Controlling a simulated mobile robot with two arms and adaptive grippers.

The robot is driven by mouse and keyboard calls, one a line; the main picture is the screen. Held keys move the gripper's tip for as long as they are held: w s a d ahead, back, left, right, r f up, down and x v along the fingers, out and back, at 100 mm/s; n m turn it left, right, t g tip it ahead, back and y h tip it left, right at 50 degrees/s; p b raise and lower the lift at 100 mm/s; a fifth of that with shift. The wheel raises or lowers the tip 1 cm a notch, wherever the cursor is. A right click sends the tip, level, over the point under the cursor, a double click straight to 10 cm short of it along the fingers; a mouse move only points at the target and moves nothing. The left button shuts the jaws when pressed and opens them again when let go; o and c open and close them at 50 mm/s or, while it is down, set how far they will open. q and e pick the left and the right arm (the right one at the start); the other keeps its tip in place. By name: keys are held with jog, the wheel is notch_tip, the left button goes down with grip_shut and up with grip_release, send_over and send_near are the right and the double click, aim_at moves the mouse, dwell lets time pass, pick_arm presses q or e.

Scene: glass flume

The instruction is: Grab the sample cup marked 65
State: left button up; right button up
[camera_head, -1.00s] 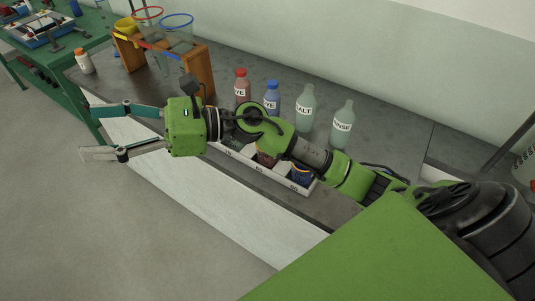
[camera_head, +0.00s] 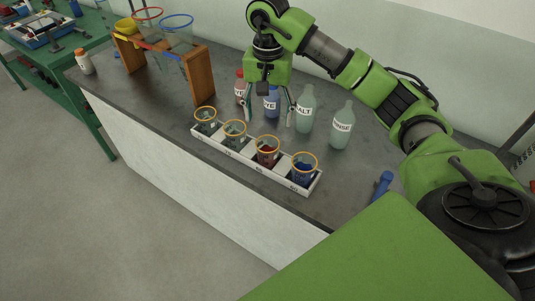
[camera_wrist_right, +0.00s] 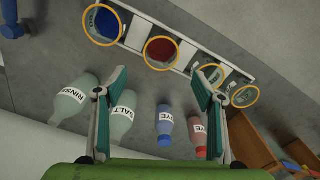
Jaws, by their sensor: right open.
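Several sample cups with orange rims stand in a row in a white rack (camera_head: 192,130). From left in the head view they are a clear cup (camera_head: 205,122), a pale green cup (camera_head: 234,137), a dark red cup (camera_head: 267,154) and a blue cup (camera_head: 304,172). Small marks on the rack's front are too small to read, so I cannot tell which cup is 65. My right gripper (camera_head: 268,121) is open and empty above and behind the row, pointing down. In the wrist view its fingers (camera_wrist_right: 160,76) are spread, with the red cup (camera_wrist_right: 161,53) beyond them. My left gripper is out of view.
Behind the rack stand a red bottle (camera_head: 240,90), a blue dye bottle (camera_head: 272,104), a SALT bottle (camera_head: 305,110) and a RINSE bottle (camera_head: 342,128). A wooden stand (camera_head: 199,76) is at the left. A blue object (camera_head: 382,185) lies at right. The bench's front edge is clear.

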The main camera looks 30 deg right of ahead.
jog(key=p, duration=0.2)
send_near(268, 146)
jog(key=s+a+f, duration=0.1)
jog(key=s+a, duration=0.1)
notch_tip(268, 146, down, 5)
jog(key=shift+s+d+r+p, duration=0.1)
jog(key=shift+s+r+p, duration=0.05)
jog(key=shift+p, duration=0.95)
jog(key=shift+f, duration=0.55)
jog(key=c, duration=1.2)
